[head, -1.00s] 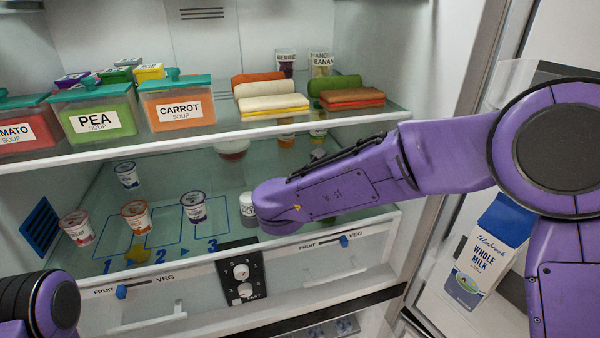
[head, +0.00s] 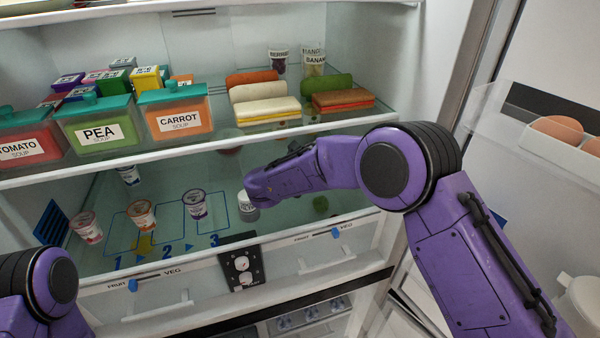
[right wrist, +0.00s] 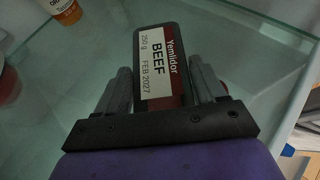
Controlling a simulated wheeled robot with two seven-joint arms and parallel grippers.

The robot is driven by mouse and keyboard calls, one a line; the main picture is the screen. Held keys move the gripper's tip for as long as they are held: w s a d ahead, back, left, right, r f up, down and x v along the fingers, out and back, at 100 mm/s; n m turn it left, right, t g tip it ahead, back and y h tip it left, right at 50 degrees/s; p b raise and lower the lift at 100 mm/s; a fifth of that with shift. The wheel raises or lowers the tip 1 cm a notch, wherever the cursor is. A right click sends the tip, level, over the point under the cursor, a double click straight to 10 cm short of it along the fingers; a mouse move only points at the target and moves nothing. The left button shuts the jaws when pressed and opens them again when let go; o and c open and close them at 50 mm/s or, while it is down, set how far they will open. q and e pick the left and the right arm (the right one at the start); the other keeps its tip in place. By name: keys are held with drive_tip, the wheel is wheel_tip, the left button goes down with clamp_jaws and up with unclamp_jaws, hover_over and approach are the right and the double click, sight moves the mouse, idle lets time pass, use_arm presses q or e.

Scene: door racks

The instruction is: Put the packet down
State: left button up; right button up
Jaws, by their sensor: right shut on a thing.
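The packet (right wrist: 160,65) is a dark tray with a white and red label reading Yemlidor BEEF, 250 g, FEB 2027. In the right wrist view my right gripper (right wrist: 160,82) is shut on it, one finger along each side. Below it is the glass shelf (right wrist: 225,35); I cannot tell whether the packet touches it. In the head view the right arm reaches into the fridge over the lower glass shelf (head: 175,240), and its gripper and the packet are hidden behind the arm. The left arm shows at the lower left; its gripper is out of view.
Yogurt cups (head: 141,214) stand on the left of the lower shelf by blue outlines numbered 1 to 3. A white tub (head: 248,206) stands close to the right arm. An egg tray (head: 552,150) is in the door.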

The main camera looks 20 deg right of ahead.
drive_tip(key=shift+f, duration=0.1)
drive_tip(key=o, duration=1.3)
drive_tip(key=shift+o, duration=0.2)
drive_tip(key=shift+r, duration=0.25)
drive_tip(key=p+v, duration=0.1)
drive_tip(key=v, duration=1.1)
drive_tip(key=shift+f, duration=0.15)
